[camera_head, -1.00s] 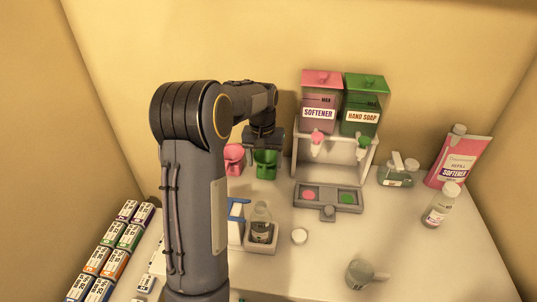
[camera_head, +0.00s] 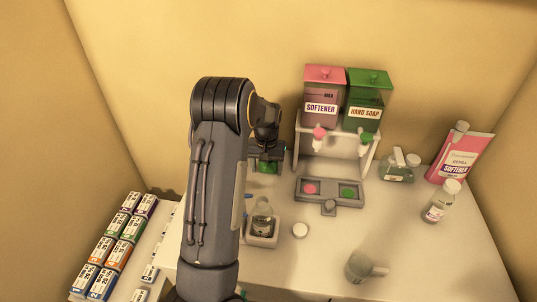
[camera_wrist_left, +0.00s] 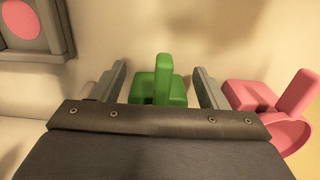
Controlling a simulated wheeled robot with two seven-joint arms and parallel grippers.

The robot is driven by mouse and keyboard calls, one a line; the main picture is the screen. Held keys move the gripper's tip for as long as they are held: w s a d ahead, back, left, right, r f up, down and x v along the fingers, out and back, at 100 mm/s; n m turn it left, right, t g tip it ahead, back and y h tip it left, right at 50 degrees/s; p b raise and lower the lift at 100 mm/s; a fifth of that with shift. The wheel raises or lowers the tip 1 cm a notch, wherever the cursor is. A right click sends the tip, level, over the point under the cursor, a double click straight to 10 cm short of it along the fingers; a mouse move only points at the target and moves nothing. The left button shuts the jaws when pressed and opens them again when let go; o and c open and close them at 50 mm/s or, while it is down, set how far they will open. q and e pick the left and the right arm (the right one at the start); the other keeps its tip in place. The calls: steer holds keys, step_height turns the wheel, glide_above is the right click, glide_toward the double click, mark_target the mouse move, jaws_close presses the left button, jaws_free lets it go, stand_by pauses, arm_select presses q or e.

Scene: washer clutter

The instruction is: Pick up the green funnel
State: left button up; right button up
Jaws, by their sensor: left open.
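The green funnel (camera_head: 266,167) stands at the back of the counter, left of the dispenser stand, partly hidden by my left gripper. In the left wrist view the green funnel (camera_wrist_left: 150,90) sits between the two spread fingers of my left gripper (camera_wrist_left: 161,78). The gripper is open, with a gap visible on each side of the funnel. Its lower part is hidden behind the gripper body. My right gripper is not in view.
A pink funnel (camera_wrist_left: 262,108) lies close to the right finger in the wrist view. The dispenser stand with softener (camera_head: 323,97) and hand soap (camera_head: 367,100) is nearby, its grey tray (camera_head: 328,190) in front. A bottle (camera_head: 262,216) stands in a holder near my arm.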

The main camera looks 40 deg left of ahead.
arm_select(q)
jaws_close()
stand_by(0.3)
steer(key=shift+r, duration=0.1)
